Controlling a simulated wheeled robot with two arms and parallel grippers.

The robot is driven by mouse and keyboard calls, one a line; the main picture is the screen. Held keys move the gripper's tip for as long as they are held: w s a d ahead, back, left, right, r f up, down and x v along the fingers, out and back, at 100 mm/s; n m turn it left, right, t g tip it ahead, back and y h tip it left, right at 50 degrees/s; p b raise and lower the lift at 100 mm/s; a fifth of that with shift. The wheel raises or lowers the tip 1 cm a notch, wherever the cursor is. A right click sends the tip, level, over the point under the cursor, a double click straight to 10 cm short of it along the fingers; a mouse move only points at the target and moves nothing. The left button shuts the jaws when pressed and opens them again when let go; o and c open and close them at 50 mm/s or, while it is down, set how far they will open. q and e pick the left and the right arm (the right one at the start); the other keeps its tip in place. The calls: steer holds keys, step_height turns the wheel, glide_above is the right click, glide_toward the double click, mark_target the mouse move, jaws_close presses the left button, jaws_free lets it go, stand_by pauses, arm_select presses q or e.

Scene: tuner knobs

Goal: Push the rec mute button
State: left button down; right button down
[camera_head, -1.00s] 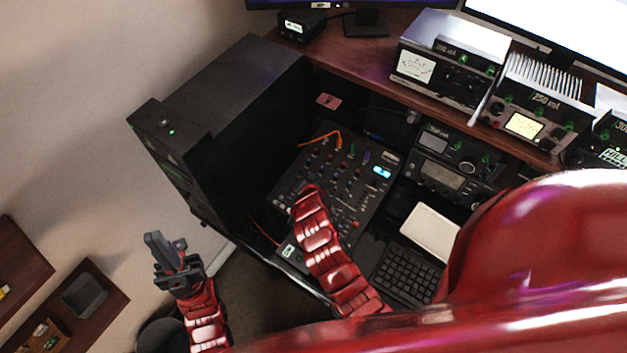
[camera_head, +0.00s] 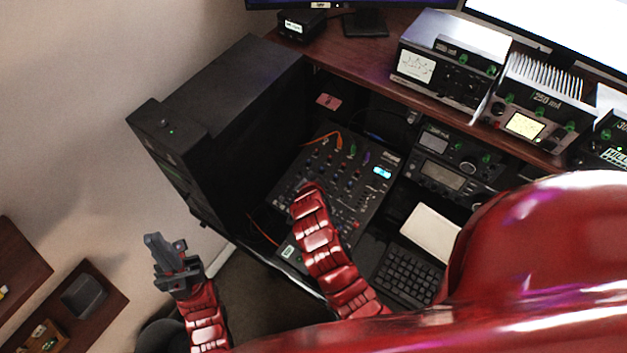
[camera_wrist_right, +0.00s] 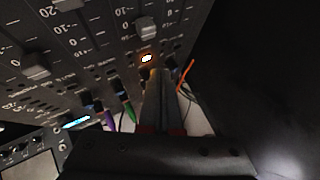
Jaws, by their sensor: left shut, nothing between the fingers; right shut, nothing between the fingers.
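The black mixing console (camera_head: 372,205) lies on the lower desk shelf in the head view, covered with small knobs and faders. In the right wrist view its panel (camera_wrist_right: 100,50) fills the upper left. A small lit orange-white button (camera_wrist_right: 147,58) glows there; I cannot read its label or tell whether it is rec mute. My right gripper (camera_wrist_right: 159,73) is shut and empty, its fingertips close below the lit button; contact cannot be told. In the head view my right arm hides this gripper. My left gripper (camera_head: 153,240) is shut and empty, left of the desk, away from the console.
A black computer tower (camera_head: 215,105) stands left of the console. A keyboard (camera_head: 408,277) and a white pad (camera_head: 431,233) lie to its right. A radio (camera_head: 440,175) stands behind them. Green and purple plugs (camera_wrist_right: 128,110) and an orange cable (camera_wrist_right: 185,73) are near my right fingers.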

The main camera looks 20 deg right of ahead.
steer(key=shift+r, duration=0.15)
steer(key=r, duration=0.2)
steer(key=r+p, duration=0.1)
steer(key=r, duration=0.2)
steer(key=shift+s+a+r, duration=0.25)
steer(key=shift+r, duration=0.1)
